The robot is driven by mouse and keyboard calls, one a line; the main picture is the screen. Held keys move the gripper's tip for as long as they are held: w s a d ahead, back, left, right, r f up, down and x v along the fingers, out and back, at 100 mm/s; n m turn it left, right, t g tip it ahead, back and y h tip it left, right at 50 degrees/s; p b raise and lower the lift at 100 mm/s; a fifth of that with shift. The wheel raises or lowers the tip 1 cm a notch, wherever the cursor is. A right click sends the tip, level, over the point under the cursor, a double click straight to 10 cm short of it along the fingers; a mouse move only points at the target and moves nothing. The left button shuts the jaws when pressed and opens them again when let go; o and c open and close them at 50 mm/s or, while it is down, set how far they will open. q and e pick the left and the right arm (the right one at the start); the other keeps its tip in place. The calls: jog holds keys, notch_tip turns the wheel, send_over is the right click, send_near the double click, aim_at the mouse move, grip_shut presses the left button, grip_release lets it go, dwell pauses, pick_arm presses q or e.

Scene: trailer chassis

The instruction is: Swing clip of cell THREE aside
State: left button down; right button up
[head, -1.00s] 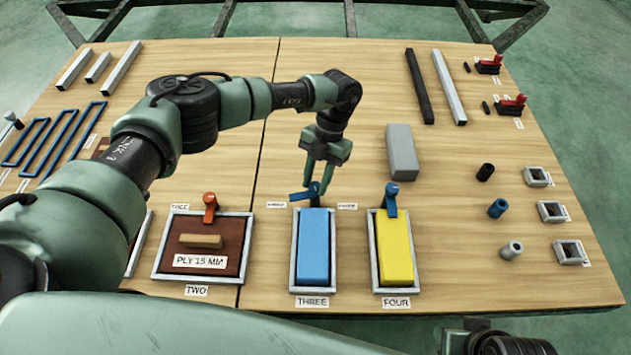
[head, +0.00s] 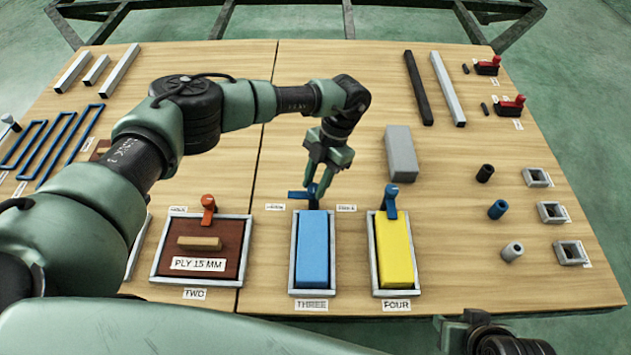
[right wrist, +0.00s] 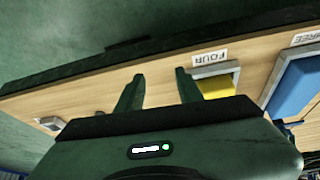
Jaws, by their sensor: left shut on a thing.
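Cell THREE (head: 294,268) is a grey-framed tray holding a blue block (head: 313,250). Its blue clip (head: 299,194) is at the back edge, with its arm pointing left, across rather than over the block. My left gripper (head: 316,187) comes down from behind and is shut on the clip; its fingertips partly hide the clip's pivot. In the right wrist view, my right gripper (right wrist: 158,92) is open and empty, its fingers apart above the table's front edge. That view also shows part of cell THREE's blue block (right wrist: 296,82).
Cell FOUR (head: 373,270), with a yellow block and an upright blue clip (head: 391,203), stands close on the right. Cell TWO (head: 158,262), with an orange clip (head: 208,208), is on the left. A grey block (head: 401,153) lies behind cell FOUR. Bare wood lies between the cells.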

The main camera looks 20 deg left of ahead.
pick_arm(q)
jog(key=c, duration=1.1)
grip_release()
jog(key=p+v, duration=0.1)
jog(key=v, duration=0.6)
jog(key=shift+w+d+r, duration=0.1)
jog(key=shift+w+r, duration=0.05)
jog(key=shift+r, duration=0.2)
pick_arm(e)
jog(key=shift+s+d+g, duration=0.2)
jog(key=shift+s+g, duration=0.1)
jog(key=shift+s, duration=0.35)
jog(key=shift+s+d+g, duration=0.15)
jog(key=shift+s+g, duration=0.15)
jog(key=shift+s, duration=0.3)
